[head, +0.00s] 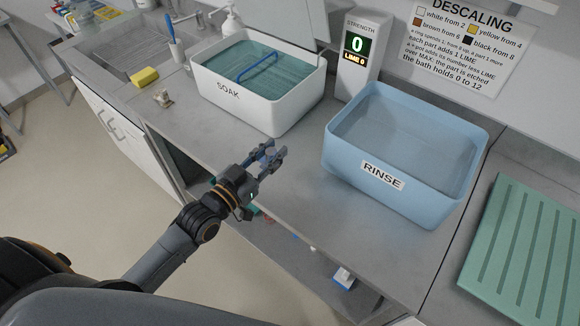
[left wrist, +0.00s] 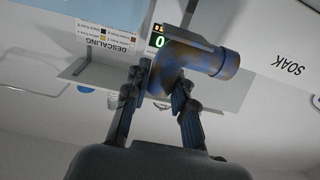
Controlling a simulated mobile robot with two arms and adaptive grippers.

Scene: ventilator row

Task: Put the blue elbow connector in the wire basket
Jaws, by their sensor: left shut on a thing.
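The blue elbow connector (left wrist: 208,60) is between the fingertips of my left gripper (left wrist: 160,88) in the left wrist view. It is blue with brown stains and has a collar at its right end. In the head view my left gripper (head: 270,156) is shut on it above the front of the counter, between the soak and rinse tubs; the connector is hard to tell from the fingers there. A blue handle-like bar (head: 258,68) shows in the soak tub's liquid, perhaps part of the wire basket; its mesh is not clear. My right gripper is not in view.
The white SOAK tub (head: 229,93) holds teal liquid. The blue RINSE tub (head: 343,156) stands to its right. A strength display (head: 356,55) reads 0. A yellow sponge (head: 145,77), a small beige object (head: 163,98) and a green ridged mat (head: 530,240) lie on the counter.

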